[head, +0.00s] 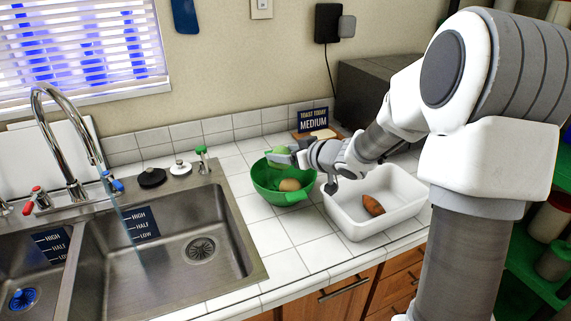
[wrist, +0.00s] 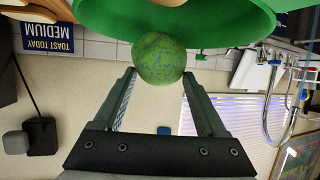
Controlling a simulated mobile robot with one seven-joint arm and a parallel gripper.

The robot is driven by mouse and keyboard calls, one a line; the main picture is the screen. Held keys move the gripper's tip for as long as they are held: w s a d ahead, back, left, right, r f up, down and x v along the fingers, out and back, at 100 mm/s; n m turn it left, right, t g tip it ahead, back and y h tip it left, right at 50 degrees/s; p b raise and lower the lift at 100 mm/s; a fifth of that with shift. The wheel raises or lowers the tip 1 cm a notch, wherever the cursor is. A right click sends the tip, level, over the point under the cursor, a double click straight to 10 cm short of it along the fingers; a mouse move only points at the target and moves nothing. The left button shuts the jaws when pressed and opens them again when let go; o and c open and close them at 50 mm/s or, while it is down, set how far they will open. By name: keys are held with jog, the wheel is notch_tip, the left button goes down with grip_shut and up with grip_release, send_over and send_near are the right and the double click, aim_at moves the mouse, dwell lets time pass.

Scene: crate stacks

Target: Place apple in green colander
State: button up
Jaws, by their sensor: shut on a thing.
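A green speckled apple (wrist: 158,56) sits between the fingertips of my gripper (wrist: 159,76) in the wrist view, and my gripper is shut on it. The apple also shows in the head view (head: 280,150), at the far rim side of the green colander. The green colander (head: 267,185) stands on the tiled counter right of the sink. My gripper (head: 285,155) holds the apple at or above the colander's rim; I cannot tell if it touches. A brown round item (head: 289,185) lies inside the colander. In the wrist view the colander (wrist: 262,18) fills the top edge.
A white tub (head: 345,226) with an orange-brown sweet potato (head: 372,205) stands right of the colander. The steel sink (head: 165,245) and its faucet (head: 62,130) are at the left. A "Toast today" sign (head: 313,120) stands behind. Bare tiles lie in front of the colander.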

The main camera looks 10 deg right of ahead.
notch_tip(320, 180, down, 2)
jog(key=shift+f, duration=0.1)
jog(key=shift+f+b, duration=0.4)
grip_shut()
jog(key=o, duration=1.6)
grip_release()
jog(key=shift+r, duration=0.1)
jog(key=shift+r, duration=0.35)
jog(key=shift+p+v, duration=1.7)
jog(key=shift+v, duration=4.35)
